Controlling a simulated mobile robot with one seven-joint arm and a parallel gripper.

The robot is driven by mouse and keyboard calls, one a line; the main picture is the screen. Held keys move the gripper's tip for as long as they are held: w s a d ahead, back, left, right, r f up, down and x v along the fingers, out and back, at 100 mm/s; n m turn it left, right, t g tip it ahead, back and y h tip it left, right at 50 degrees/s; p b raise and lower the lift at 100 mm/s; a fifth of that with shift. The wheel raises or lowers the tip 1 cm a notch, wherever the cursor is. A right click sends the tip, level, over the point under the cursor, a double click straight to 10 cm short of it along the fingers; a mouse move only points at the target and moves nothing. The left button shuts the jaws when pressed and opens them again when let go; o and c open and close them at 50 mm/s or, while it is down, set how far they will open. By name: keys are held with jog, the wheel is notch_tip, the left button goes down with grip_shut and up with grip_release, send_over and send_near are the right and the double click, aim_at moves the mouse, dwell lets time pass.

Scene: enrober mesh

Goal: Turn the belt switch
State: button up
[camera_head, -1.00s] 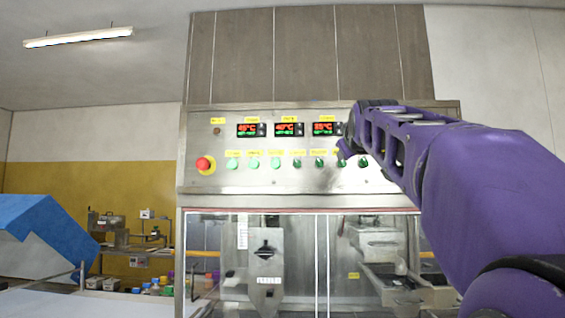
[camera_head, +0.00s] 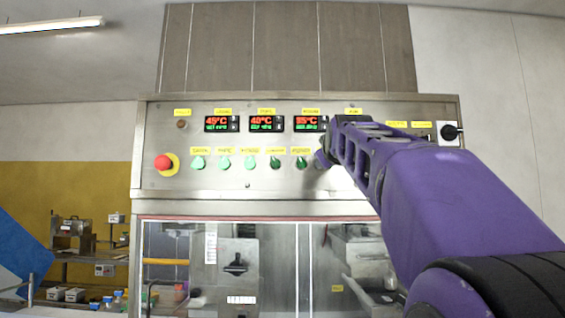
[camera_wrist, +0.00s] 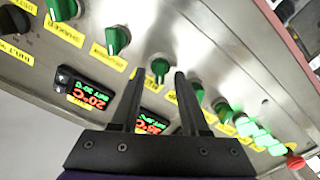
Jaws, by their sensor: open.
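The steel control panel (camera_head: 230,180) carries a row of green switches under yellow labels. I cannot tell for certain which one is the belt switch; most labels are too small or turned to read. My gripper (camera_wrist: 159,74) is open and empty, its two dark fingers pointing at the panel. A dark green knob (camera_wrist: 160,68) shows between the fingertips; I cannot tell whether they touch it. In the head view my gripper (camera_head: 323,153) is at the panel, right of a dark green knob (camera_head: 301,162). My purple arm hides the switches further right.
A red emergency button (camera_head: 163,162) sits at the panel's left end. Temperature displays (camera_head: 267,123) are above the switches, and a black rotary switch (camera_head: 449,132) is at the far right. Glass doors (camera_head: 270,250) lie below the panel. More green knobs (camera_wrist: 117,40) flank my fingers.

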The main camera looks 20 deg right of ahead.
jog(key=shift+w+d, duration=0.1)
jog(key=shift+w, duration=0.2)
grip_shut()
jog(key=shift+m, duration=0.3)
jog(key=m, duration=0.3)
jog(key=m+p, duration=0.1)
jog(key=m, duration=0.7)
jog(key=shift+s+d+r+p, duration=0.1)
jog(key=shift+s+d+p, duration=0.05)
jog(key=shift+d+p, duration=0.15)
jog(key=shift+m, duration=0.3)
